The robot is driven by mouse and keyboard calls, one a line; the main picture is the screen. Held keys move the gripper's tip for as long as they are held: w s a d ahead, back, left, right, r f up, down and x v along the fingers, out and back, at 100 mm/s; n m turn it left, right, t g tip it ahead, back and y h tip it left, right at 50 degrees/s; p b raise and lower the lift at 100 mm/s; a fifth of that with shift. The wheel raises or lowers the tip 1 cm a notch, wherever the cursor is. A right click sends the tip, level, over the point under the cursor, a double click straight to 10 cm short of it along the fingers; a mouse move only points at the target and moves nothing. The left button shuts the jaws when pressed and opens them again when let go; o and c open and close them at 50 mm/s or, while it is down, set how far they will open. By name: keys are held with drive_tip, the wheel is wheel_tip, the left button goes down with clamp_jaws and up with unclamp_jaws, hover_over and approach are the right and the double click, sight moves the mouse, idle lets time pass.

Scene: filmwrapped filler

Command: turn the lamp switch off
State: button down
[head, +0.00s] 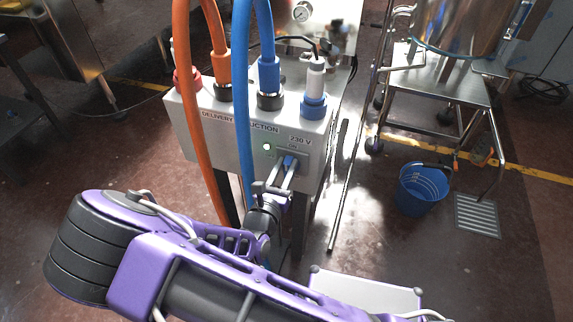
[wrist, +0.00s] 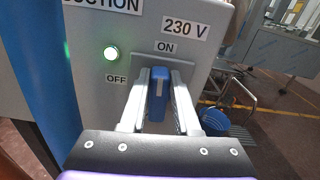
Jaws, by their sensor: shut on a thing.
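The lamp switch is a blue lever (wrist: 157,96) on the front of a grey box (head: 190,125). The lever also shows in the head view (head: 289,161). My gripper (wrist: 160,88) has one finger on each side of the lever and is shut on it. The lever points up, toward ON. A round lamp (wrist: 111,53) left of the lever glows greenish white; it also shows in the head view (head: 267,147). The lever's base is partly hidden between my fingers.
An orange hose (head: 187,80) and a blue hose (head: 242,80) hang in front of the box, left of the switch. A blue bucket (head: 422,190) stands on the floor at right, by a floor drain (head: 478,215) and a metal stand (head: 440,88).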

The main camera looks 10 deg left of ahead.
drive_tip(key=n+p, duration=0.2)
drive_tip(key=n, duration=0.1)
drive_tip(key=shift+a+r+p, duration=0.1)
drive_tip(key=shift+a+p, duration=0.25)
drive_tip(key=shift+p, duration=0.05)
drive_tip(key=shift+w+a+f+n+p, duration=0.1)
drive_tip(key=shift+a+f+n+p, duration=0.35)
drive_tip(key=shift+n, duration=1.9)
drive_tip(key=shift+s+a+f+n+p, duration=0.15)
drive_tip(key=shift+f+n+p, duration=0.45)
drive_tip(key=shift+n, duration=1.8)
drive_tip(key=shift+w+a+f+n+p, duration=0.15)
drive_tip(key=shift+a+f+n+p, duration=0.3)
drive_tip(key=shift+n, duration=1.9)
drive_tip(key=shift+d, duration=0.1)
drive_tip(key=c, duration=0.6)
unclamp_jaws()
drive_tip(key=shift+c, duration=0.2)
drive_tip(key=s+a, duration=0.1)
drive_tip(key=s, duration=1.6)
drive_tip(key=shift+s+a, duration=0.15)
drive_tip(key=shift+s, duration=0.05)
